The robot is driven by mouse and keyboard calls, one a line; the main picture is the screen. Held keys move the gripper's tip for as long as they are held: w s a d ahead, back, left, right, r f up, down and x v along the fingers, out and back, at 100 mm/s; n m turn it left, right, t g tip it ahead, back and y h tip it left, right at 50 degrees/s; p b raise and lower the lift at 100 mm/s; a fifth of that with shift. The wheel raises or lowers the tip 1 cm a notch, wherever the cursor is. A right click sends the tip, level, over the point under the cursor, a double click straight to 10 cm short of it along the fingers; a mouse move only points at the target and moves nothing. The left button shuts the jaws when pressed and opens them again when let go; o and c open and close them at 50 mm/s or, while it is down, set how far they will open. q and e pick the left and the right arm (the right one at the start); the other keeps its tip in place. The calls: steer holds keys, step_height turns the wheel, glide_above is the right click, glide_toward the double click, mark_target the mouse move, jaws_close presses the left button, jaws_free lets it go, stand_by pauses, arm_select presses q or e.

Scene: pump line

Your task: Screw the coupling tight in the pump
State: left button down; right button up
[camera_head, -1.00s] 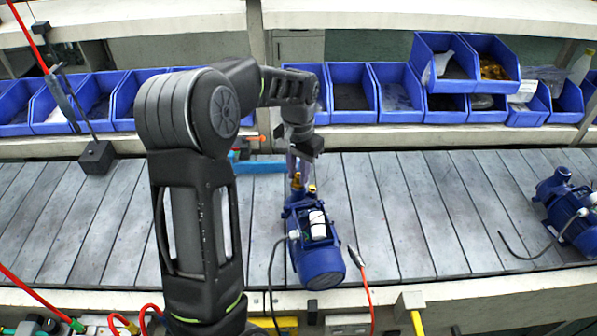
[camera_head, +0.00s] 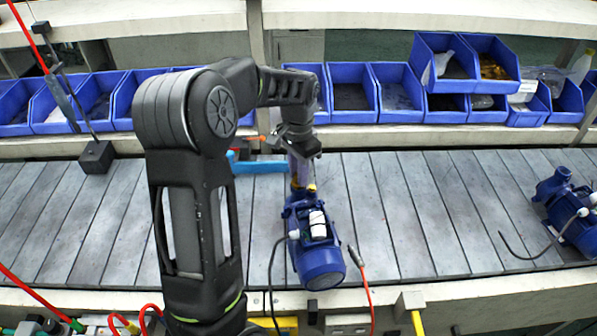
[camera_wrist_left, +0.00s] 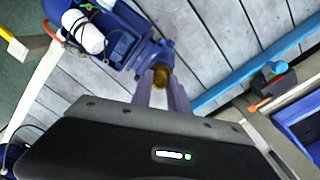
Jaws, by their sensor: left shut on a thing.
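The blue pump (camera_head: 317,250) stands on the slatted conveyor in the middle of the head view. It also shows at the upper left of the left wrist view (camera_wrist_left: 120,40). The brass coupling (camera_wrist_left: 162,76) is at the end of the pump's port, between my left gripper's fingertips. My left gripper (camera_head: 301,184) reaches down from above onto the pump's far end and is shut on the coupling. The fingers hide much of the coupling, so its thread and how deep it sits cannot be seen. My right gripper is in neither view.
Several blue bins (camera_head: 349,97) line the shelf behind the conveyor (camera_head: 395,215). A second blue pump (camera_head: 568,212) stands at the right. A light-blue bar (camera_head: 262,167) lies behind the gripper. A red-cabled tool (camera_head: 357,262) is close to the pump's right.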

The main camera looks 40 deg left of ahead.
arm_select(q)
steer(key=shift+m, duration=0.6)
steer(key=c, duration=1.5)
jaws_free()
steer(key=o, duration=0.5)
steer(key=shift+o, duration=0.2)
steer(key=shift+r+p, duration=0.55)
steer(key=shift+r, duration=2.5)
